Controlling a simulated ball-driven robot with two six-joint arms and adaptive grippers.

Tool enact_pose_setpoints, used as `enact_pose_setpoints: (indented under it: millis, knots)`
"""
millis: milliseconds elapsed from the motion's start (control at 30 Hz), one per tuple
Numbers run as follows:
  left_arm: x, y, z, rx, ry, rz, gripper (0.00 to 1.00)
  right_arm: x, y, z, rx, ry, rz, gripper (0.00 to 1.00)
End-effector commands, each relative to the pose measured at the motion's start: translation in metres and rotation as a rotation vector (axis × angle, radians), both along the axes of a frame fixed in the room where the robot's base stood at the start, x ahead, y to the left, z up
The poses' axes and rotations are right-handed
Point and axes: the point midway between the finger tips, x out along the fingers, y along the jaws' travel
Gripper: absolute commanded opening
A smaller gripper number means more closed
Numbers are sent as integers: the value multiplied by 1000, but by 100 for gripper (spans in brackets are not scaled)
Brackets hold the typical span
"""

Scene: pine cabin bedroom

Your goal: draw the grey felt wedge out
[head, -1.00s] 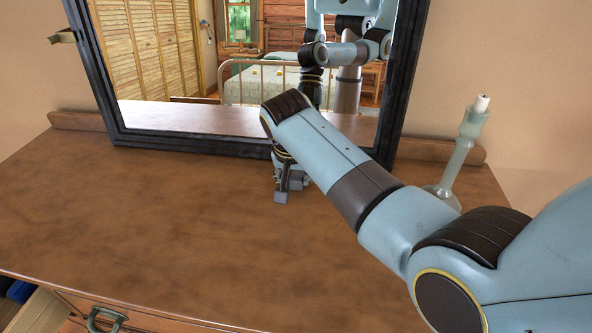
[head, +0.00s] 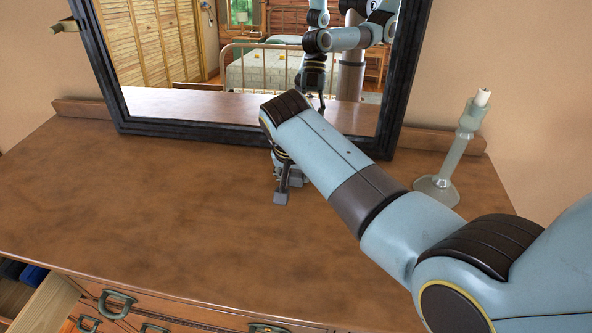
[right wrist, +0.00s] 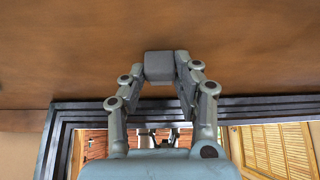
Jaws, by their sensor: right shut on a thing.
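The grey felt wedge (right wrist: 159,66) shows as a small grey block between the fingertips in the right wrist view. My right gripper (right wrist: 160,72) is shut on it, one finger on each side. In the right wrist view, a strip of brown top shows between the wedge and the mirror's dark lower frame (right wrist: 250,108). In the head view my right gripper (head: 283,192) points down at the dresser top in front of the mirror (head: 240,135), and my forearm partly hides it. I cannot tell whether the wedge touches the top. My left gripper is out of view.
The brown dresser top (head: 150,210) is clear to the left and in front. A pale glass candlestick (head: 455,160) stands at the right, behind my arm. A drawer (head: 45,305) stands open at the lower left. A small bracket (head: 62,26) is on the wall.

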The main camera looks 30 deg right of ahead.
Motion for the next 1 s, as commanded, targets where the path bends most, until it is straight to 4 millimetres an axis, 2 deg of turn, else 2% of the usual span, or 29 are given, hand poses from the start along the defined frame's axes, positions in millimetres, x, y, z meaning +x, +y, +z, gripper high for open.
enact_pose_setpoints:
  millis: [267, 600, 900, 1000]
  knots:
    - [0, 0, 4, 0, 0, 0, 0, 0, 0, 4, 0, 0, 0, 0]
    - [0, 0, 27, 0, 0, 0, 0, 0, 0, 25, -1, -1, 0, 0]
    - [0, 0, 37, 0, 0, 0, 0, 0, 0, 43, 0, -1, 0, 0]
    - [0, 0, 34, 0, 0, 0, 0, 0, 0, 48, 0, -2, -1, 0]
